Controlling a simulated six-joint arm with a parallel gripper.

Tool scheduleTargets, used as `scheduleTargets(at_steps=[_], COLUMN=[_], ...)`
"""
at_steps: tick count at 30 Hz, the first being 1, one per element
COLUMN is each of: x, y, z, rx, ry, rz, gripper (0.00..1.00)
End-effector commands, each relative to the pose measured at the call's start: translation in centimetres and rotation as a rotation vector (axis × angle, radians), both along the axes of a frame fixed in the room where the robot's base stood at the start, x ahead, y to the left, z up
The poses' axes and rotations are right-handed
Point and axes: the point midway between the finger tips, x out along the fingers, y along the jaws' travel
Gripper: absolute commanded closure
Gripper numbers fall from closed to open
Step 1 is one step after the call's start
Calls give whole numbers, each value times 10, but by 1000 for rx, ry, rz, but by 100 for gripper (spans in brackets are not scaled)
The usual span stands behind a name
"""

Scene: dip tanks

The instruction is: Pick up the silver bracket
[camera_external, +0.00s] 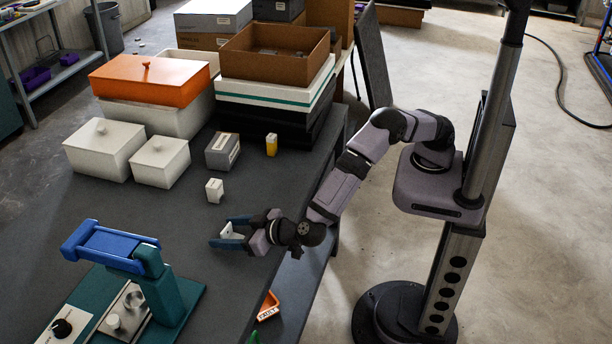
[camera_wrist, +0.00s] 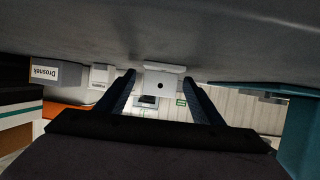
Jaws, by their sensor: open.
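The silver bracket (camera_external: 231,231) is a small, pale angled piece on the dark table near its right edge. In the wrist view the silver bracket (camera_wrist: 160,82) shows a flat plate with a dark round hole and a wider flange against the table. My gripper (camera_external: 224,231) is low over the table with its blue fingers on either side of the bracket. In the wrist view my gripper (camera_wrist: 159,76) is open, with gaps between both fingers and the bracket. The wrist view appears upside down, with the table along the top.
A small white block (camera_external: 214,190) stands behind the gripper. A grey box (camera_external: 222,151) and a yellow bottle (camera_external: 271,145) are farther back. White lidded tanks (camera_external: 161,161) and an orange-lidded tank (camera_external: 150,80) fill the back left. A teal-and-blue device (camera_external: 150,275) stands front left.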

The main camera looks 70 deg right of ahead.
Motion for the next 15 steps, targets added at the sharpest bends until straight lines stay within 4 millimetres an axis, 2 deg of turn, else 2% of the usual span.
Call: scheduleTargets(at_steps=[9, 10, 15], x=[5, 5, 5], y=[0, 0, 0], z=[-2, -2, -2], rx=[0, 0, 0], ry=[0, 0, 0], rz=[1, 1, 1], gripper=[39, 41, 82])
